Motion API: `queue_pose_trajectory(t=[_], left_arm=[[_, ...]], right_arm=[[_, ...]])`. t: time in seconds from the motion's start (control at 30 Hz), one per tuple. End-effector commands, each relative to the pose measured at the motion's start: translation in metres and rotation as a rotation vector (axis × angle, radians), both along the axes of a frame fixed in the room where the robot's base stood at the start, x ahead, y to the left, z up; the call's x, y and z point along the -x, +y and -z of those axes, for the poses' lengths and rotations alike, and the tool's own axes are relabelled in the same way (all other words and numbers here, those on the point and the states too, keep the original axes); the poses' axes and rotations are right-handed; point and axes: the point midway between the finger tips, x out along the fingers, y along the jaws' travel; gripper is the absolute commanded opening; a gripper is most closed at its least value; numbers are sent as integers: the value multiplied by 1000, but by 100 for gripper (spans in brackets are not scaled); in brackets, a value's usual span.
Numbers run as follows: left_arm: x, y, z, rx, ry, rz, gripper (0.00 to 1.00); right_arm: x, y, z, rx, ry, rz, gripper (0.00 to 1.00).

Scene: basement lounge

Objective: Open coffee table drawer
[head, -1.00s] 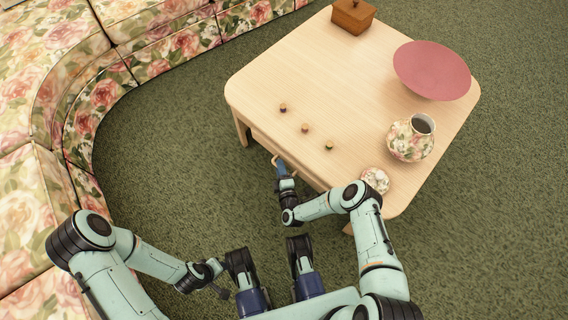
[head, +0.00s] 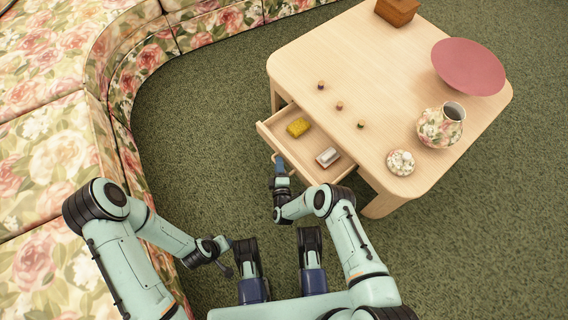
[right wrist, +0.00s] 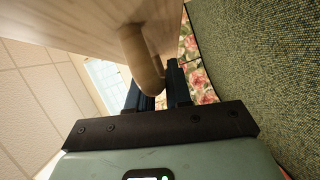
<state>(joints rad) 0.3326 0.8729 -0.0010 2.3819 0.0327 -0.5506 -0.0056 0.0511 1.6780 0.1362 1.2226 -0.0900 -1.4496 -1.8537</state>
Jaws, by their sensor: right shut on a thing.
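The coffee table (head: 385,65) is light wood with rounded corners. Its drawer (head: 262,131) is pulled out toward me, and a yellow item (head: 298,127) and a white and grey item (head: 328,157) lie inside. My right gripper (head: 277,160) is at the drawer front, shut on the curved wooden drawer handle (right wrist: 142,62), which shows between the fingers (right wrist: 160,90) in the right wrist view. My left gripper (head: 228,270) is low at the left, away from the table, and too small to tell if open or shut.
On the tabletop are a wooden box (head: 397,11), a pink bowl (head: 467,66), a floral vase (head: 438,127), its small round lid-like piece (head: 400,162) and several small knobs (head: 340,105). A floral sofa (head: 60,150) curves along the left. Green carpet between is clear.

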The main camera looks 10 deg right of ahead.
Motion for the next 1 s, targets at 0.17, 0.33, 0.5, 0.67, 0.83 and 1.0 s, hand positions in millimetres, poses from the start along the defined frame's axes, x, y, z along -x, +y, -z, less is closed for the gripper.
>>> queue_pose_trajectory(t=[0.17,0.33,0.5,0.67,0.83,1.0], left_arm=[[-6,-1,-5,-2,-19,2,43],[-9,-1,-8,-3,-30,2,43],[-10,-1,-8,-3,-32,2,43],[-10,-1,-8,-2,-33,2,43],[-10,-1,-8,-3,-32,2,43],[-9,-1,-8,-2,-31,3,43]], right_arm=[[8,16,-2,-1,-4,-2,0],[13,24,-2,-1,-4,0,0],[15,27,-2,-1,-4,0,0],[15,26,-2,-1,-4,1,0],[15,26,-2,-1,-4,1,25],[15,26,-1,-1,-2,0,25]])
